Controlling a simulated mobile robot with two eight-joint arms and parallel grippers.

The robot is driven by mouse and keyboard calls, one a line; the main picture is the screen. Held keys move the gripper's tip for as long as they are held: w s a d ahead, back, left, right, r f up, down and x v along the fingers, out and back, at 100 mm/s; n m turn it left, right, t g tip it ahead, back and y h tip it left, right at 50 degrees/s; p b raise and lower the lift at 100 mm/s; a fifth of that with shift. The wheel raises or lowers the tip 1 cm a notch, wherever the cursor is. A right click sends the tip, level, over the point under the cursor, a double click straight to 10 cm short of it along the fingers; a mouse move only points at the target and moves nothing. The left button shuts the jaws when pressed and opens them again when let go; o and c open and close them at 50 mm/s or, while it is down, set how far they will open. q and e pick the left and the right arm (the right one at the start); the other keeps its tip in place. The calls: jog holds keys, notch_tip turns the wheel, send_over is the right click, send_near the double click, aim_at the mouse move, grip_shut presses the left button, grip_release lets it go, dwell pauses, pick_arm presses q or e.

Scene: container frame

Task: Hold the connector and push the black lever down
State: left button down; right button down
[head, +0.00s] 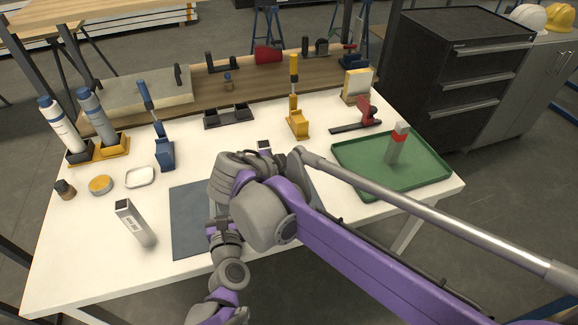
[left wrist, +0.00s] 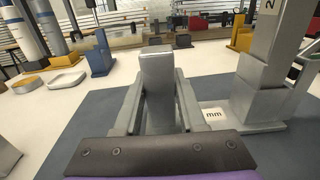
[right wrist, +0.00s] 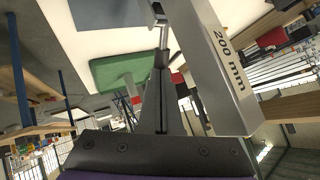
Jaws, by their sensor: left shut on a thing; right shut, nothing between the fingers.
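My left gripper (left wrist: 157,85) is shut on a grey metal block that stands up between its fingers above the dark mat (head: 190,235). I cannot tell whether this block is the connector. To its right in the left wrist view, an upright metal profile (left wrist: 278,45) stands in a stepped grey base (left wrist: 258,103). The same kind of profile, marked 200 mm (right wrist: 222,60), runs close beside my right gripper (right wrist: 160,45) in the right wrist view. My right gripper is shut and empty. My arms hide both gripper tips in the head view. I cannot make out the black lever.
A green tray (head: 430,180) holding an upright grey and red piece is at the right. Bottles (head: 62,128), a blue clamp (head: 164,152) and a yellow clamp (head: 298,123) stand behind.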

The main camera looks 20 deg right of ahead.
jog(key=d+f+y, duration=0.1)
jog(key=y, duration=0.1)
jog(key=d+m+y, duration=0.1)
jog(key=y, duration=0.1)
jog(key=d+f+m+y, duration=0.1)
jog(key=shift+d+f+y, duration=0.3)
jog(key=shift+f+y, duration=0.05)
jog(key=shift+y, duration=0.05)
jog(key=shift+a+r, duration=0.25)
jog(key=shift+a, duration=0.55)
jog(key=shift+s+r, duration=0.1)
jog(key=v, duration=1.3)
jog(key=shift+d+r, duration=0.35)
jog(key=shift+r, duration=0.1)
